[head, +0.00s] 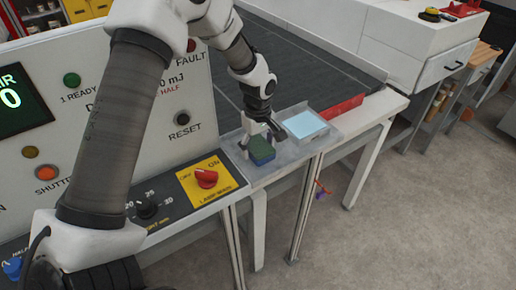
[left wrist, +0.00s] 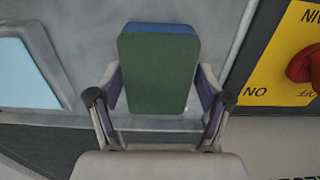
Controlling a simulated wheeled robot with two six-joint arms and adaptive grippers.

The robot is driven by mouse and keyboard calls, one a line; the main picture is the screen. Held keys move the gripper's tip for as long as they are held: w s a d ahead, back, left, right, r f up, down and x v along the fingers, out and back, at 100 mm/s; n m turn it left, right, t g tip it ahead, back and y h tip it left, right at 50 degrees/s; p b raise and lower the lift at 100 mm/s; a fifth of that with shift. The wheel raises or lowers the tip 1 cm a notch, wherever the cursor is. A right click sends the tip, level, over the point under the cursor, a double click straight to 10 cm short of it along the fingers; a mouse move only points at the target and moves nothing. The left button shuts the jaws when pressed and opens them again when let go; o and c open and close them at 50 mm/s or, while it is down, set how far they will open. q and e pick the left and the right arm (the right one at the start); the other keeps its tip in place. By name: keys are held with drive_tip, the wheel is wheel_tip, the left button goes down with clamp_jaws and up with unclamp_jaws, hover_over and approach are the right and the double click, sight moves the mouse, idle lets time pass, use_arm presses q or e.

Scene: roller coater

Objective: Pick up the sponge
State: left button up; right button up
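The sponge (head: 261,150) has a green top and a blue lower side. It is on the grey metal shelf (head: 284,167) at the end of the machine. My left gripper (head: 262,132) reaches down over it from above. In the left wrist view the sponge (left wrist: 159,70) lies between the two fingers of the left gripper (left wrist: 160,108), which are spread to either side of it. The fingers are close to its sides; a firm grip is not visible. My right gripper is in neither view.
A light-blue pad in a tray (head: 305,125) is right of the sponge, with a red strip (head: 341,108) beyond. A control panel with a red knob (head: 206,178) is on the left. A white cabinet (head: 420,50) stands behind right. The floor at right is clear.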

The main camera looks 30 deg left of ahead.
sight(258, 146)
use_arm(q)
drive_tip(key=shift+s+r, duration=0.1)
drive_tip(key=shift+s, duration=0.05)
drive_tip(key=shift+c, duration=1)
drive_tip(key=shift+w, duration=0.25)
drive_tip(key=shift+a, duration=0.1)
drive_tip(key=shift+w+r+b, duration=0.15)
drive_tip(key=shift+r+b, duration=0.35)
drive_tip(key=shift+b, duration=0.05)
drive_tip(key=shift+s+r+b, duration=0.25)
drive_tip(key=shift+r+b, duration=0.35)
drive_tip(key=shift+r, duration=0.4)
drive_tip(key=s+d+r+b, duration=0.1)
drive_tip(key=s+d+b, duration=0.3)
drive_tip(key=s+d, duration=0.5)
drive_tip(key=shift+s+r, duration=0.35)
drive_tip(key=shift+s, duration=1.6)
